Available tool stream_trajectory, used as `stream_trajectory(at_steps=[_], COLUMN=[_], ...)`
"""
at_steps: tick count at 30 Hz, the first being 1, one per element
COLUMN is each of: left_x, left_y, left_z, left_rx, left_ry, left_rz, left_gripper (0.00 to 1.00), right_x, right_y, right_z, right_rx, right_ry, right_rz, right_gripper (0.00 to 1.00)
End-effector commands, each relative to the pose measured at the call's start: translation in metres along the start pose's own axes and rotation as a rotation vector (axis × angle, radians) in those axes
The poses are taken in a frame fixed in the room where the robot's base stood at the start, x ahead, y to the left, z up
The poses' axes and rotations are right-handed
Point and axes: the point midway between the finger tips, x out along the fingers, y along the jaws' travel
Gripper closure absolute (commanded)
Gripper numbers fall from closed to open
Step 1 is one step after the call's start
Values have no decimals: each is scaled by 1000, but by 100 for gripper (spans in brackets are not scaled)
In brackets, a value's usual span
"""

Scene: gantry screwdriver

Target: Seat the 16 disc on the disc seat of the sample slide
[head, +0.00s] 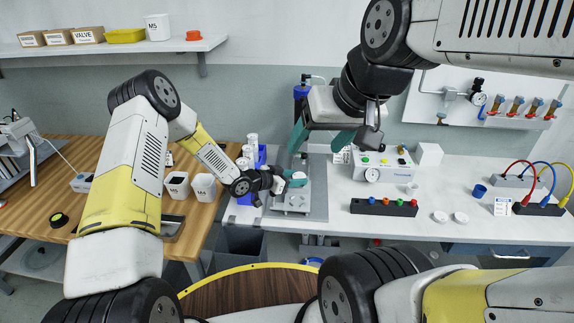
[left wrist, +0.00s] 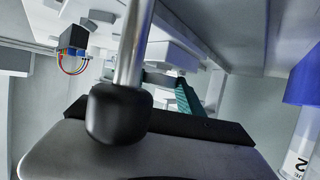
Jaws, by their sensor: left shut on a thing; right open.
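My left gripper (head: 299,180) reaches in from the left, low over a light grey metal fixture (head: 291,202) on the bench. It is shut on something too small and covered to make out. My right gripper (head: 316,148) hangs above it, with its teal fingers spread and nothing seen between them. The fixture is where the sample slide may be, but I cannot pick out the slide or its disc seat. I cannot identify the 16 disc. In the left wrist view a metal rod with a black knob (left wrist: 118,112) stands close, and a teal finger (left wrist: 187,100) shows behind it.
White and blue bottles (head: 250,150) stand left of the fixture, and two white cups (head: 203,187) further left. A gauge box (head: 383,166) and a black block with coloured knobs (head: 384,207) stand to the right. Two small white round pieces (head: 440,216) lie beyond on clear bench.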

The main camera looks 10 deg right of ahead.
Motion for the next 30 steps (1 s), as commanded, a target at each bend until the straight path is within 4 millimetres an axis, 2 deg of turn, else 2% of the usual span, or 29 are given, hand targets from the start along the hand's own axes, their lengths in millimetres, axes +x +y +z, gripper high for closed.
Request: stream_trajectory(at_steps=[1, 4, 5, 20, 23, 30], left_x=[0, 0, 0, -4, -15, -57], left_y=[0, 0, 0, 1, 0, 0], left_z=[1, 1, 1, 3, 3, 2], left_rx=[0, 0, 0, -2, -2, -2], left_ry=[0, 0, -1, -4, -4, -3], left_rz=[0, 0, 0, 1, 0, -1], left_gripper=[54, 34, 30, 30, 30, 30], right_x=[0, 0, 0, 0, 0, 0], right_y=[0, 0, 0, 0, 0, 0], right_z=[0, 0, 0, 0, 0, 0], right_rx=[0, 0, 0, 0, 0, 0], right_ry=[0, 0, 0, 0, 0, 0], right_rz=[0, 0, 0, 0, 0, 0], right_gripper=[31, 31, 31, 31, 31, 31])
